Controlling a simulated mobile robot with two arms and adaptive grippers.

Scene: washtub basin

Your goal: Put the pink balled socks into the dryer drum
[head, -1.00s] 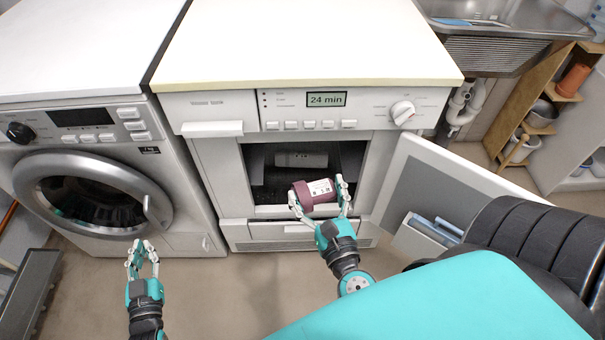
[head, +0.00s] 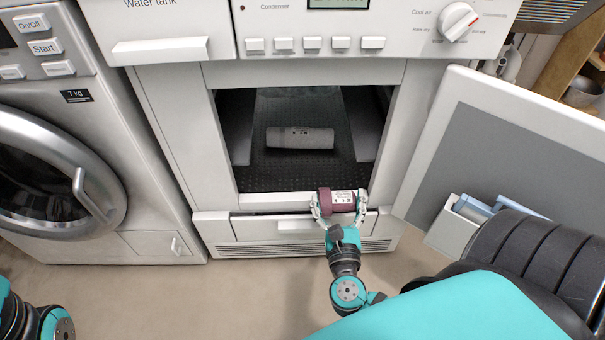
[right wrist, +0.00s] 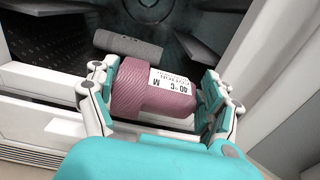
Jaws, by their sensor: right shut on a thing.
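The pink balled socks (head: 338,201) are a dull pink, ribbed bundle with a white label. My right gripper (head: 338,206) is shut on them, one finger on each side, at the front edge of the dryer opening. In the right wrist view the pink socks (right wrist: 150,88) sit between the fingers of the gripper (right wrist: 160,95). The dryer drum (head: 290,172) is the dark, perforated space behind the open door; a grey rolled bundle (head: 300,138) lies inside it. The left gripper is not in view; only part of my left arm shows at the lower left.
The dryer door (head: 515,165) stands open to the right, with a small holder of bluish things (head: 478,207) on it. A closed drawer (head: 300,225) is below the opening. A washing machine (head: 60,170) with a shut round door stands on the left.

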